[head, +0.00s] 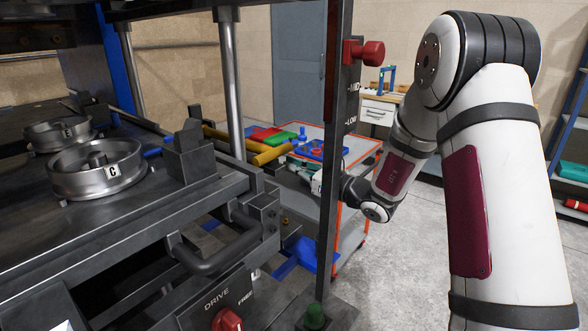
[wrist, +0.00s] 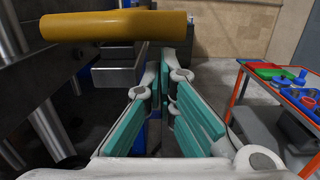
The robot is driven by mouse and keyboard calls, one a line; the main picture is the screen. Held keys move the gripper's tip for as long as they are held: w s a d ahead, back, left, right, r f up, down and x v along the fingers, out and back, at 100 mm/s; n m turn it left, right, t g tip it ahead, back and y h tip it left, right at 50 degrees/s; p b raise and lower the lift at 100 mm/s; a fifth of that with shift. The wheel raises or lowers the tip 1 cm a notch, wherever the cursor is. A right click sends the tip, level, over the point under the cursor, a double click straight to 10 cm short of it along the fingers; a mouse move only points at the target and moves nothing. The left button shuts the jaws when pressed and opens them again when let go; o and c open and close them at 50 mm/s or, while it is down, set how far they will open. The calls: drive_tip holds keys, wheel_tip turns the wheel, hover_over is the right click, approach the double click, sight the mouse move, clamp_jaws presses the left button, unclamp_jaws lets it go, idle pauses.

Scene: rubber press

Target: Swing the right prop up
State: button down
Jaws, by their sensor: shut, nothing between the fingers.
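A yellow prop bar (head: 272,153) lies low at the press's right side in the head view, beside a second yellow bar (head: 222,134). In the wrist view a thick yellow bar (wrist: 115,26) crosses the upper left, nearly level. I cannot tell which of the two it is. My gripper (wrist: 165,75) is shut and empty, its teal-padded fingers meeting below and to the right of the bar's middle in that view. I see no contact with the bar. In the head view my gripper (head: 316,183) is small and partly hidden by the dark upright post.
The dark upright post (head: 335,130) with a red knob (head: 366,53) stands near my arm. A steel column (head: 234,90) and a black handle (head: 215,252) are on the press. An orange-edged cart (head: 362,160) with coloured parts stands behind. Open floor lies to the right.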

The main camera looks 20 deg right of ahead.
wheel_tip(320, 180, up, 9)
drive_tip(key=g+h+p, duration=0.1)
drive_tip(key=p, duration=0.2)
drive_tip(key=shift+p, duration=0.3)
drive_tip(key=shift+f, duration=0.15)
